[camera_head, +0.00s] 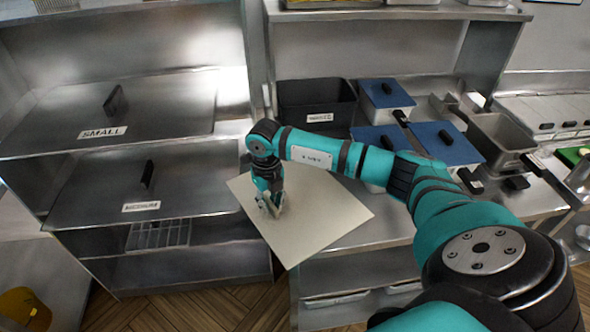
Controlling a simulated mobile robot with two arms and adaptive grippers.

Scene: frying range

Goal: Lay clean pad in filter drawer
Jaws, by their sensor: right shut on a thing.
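A flat square beige pad (325,215) hangs tilted in the middle of the view, in front of the steel counter. My right gripper (269,206) is shut on the pad, near its left part, with the arm reaching in from the right. A corner of the pad points down over the floor. My left gripper is not in view. I cannot pick out a filter drawer for certain.
Steel shelves with lids marked SMALL (160,115) and MEDIUM (170,183) stand at left. A black bin (316,98) and several blue-lidded containers (445,143) sit on the counter at right. A yellow bucket (22,308) is at bottom left. Wooden floor (190,310) shows below.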

